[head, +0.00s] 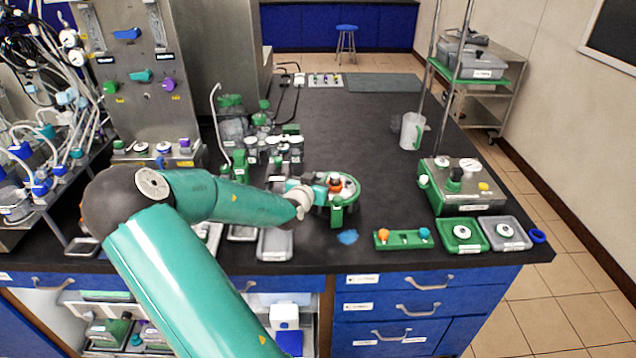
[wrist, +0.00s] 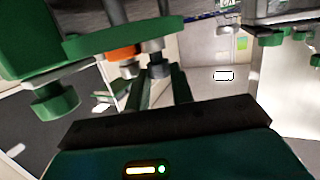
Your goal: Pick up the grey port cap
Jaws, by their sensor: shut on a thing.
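My gripper (wrist: 160,72) reaches in under a green ring-shaped holder (wrist: 120,38) in the wrist view. Its two dark fingers are shut on the grey port cap (wrist: 155,70), a small grey round piece at the ring's underside in this view. An orange cap (wrist: 122,53) sits just left of it on the same ring. In the head view my gripper (head: 318,193) is at the left side of the round green holder (head: 352,197), where the orange cap (head: 335,188) also shows. The grey cap cannot be made out there. I cannot tell whether it is still seated.
White-lidded bottles (head: 273,148) stand close behind my arm. The dark bench (head: 350,120) is mostly free behind the holder.

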